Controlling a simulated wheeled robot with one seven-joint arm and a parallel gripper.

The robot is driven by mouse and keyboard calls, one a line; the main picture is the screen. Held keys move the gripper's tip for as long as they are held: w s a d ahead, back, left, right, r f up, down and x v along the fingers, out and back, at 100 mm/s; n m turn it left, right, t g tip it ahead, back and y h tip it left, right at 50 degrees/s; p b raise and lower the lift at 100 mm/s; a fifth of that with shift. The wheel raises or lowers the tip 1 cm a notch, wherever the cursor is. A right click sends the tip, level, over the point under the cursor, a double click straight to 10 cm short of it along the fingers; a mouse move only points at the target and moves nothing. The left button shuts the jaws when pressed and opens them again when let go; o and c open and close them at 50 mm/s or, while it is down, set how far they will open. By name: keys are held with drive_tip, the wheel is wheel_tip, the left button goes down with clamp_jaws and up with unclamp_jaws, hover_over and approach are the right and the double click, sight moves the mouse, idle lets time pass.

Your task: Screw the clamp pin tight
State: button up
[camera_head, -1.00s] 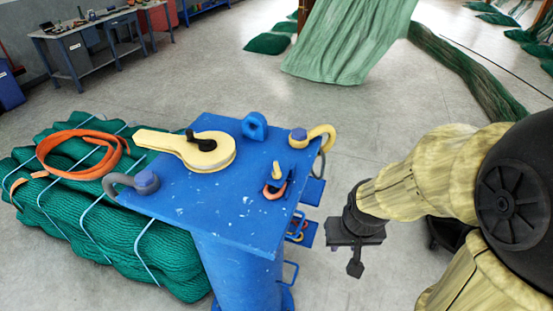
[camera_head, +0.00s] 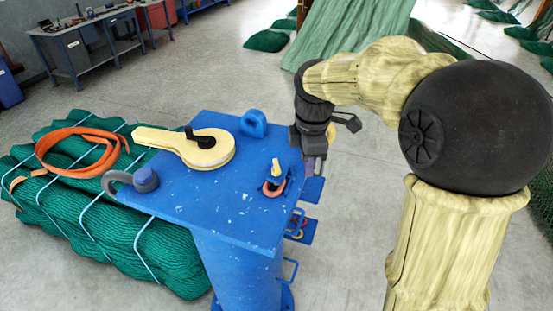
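The picture does not make clear which piece is the clamp pin. A black pin-like handle (camera_head: 203,140) lies on the cream disc-shaped block (camera_head: 208,152) on the blue stand top (camera_head: 215,205). A small yellow pin (camera_head: 276,168) stands upright by an orange shackle (camera_head: 273,188) near the right edge. A grey hook with a blue-purple knob (camera_head: 146,180) sits at the left corner. My gripper (camera_head: 314,160) points down over the right corner, where it mostly hides the yellow hook (camera_head: 332,131) and its knob. Its fingertips are too hidden to tell open from shut, or whether they touch.
A blue lifting eye (camera_head: 254,124) stands on the stand's back edge, left of my gripper. Blue brackets with small fittings (camera_head: 298,226) hang on the stand's right side. A strapped green net bundle (camera_head: 100,215) with an orange strap (camera_head: 82,150) lies at left. Floor at right is clear.

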drive_tip(key=w+a+r+n, duration=0.4)
drive_tip(key=r+n, duration=0.3)
drive_tip(key=n, duration=0.2)
wheel_tip(320, 180, up, 7)
drive_tip(key=n+g, duration=0.1)
drive_tip(key=n, duration=0.9)
hover_over(276, 163)
drive_tip(key=shift+s, duration=0.1)
drive_tip(key=shift+f, duration=0.1)
wheel_tip(276, 163, down, 17)
drive_tip(key=shift+f+p, duration=0.2)
drive_tip(key=shift+p, duration=0.1)
drive_tip(key=shift+c, duration=0.2)
clamp_jaws()
